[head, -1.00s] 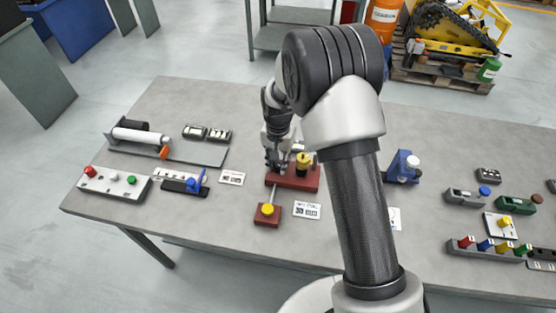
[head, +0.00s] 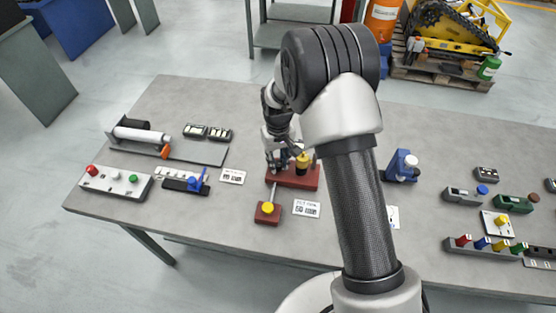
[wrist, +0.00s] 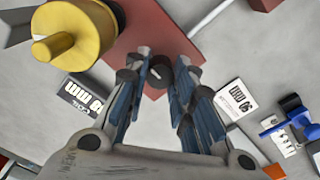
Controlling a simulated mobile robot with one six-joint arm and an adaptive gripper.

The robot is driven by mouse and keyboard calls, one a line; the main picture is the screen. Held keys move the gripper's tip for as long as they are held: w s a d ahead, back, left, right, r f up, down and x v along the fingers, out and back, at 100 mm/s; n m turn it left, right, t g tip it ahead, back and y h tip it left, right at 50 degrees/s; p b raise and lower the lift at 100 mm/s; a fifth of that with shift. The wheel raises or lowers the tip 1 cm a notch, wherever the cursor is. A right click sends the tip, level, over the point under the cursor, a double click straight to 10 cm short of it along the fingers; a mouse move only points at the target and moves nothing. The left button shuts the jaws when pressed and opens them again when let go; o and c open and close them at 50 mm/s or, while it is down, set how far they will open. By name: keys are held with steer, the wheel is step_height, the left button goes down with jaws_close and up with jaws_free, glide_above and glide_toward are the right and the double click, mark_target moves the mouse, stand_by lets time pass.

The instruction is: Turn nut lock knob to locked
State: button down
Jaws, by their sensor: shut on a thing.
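A dark round knob (wrist: 160,74) stands on the red block (wrist: 151,27) in the wrist view. I take it for the nut lock knob; its marking cannot be read. My gripper (wrist: 159,70) is shut on this knob, with one finger on each side of it. In the head view my gripper (head: 276,163) is at the left end of the red block (head: 300,182), and its fingers hide the knob. A yellow stepped cylinder (head: 303,161) stands on the block just right of the gripper. It also shows large at the upper left of the wrist view (wrist: 75,32).
A grey rod runs forward to a small red block (head: 267,218) with a yellow top. Label cards lie nearby (head: 306,209) (head: 232,177). A blue clamp-like device (head: 197,183) is to the left, a blue fixture (head: 401,166) to the right. Bare tabletop (head: 240,120) lies behind.

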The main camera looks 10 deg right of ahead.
mark_target(278, 163)
stand_by(0.3)
steer(key=c, duration=1.3)
jaws_free()
steer(key=shift+c, duration=0.2)
step_height(278, 163, up, 12)
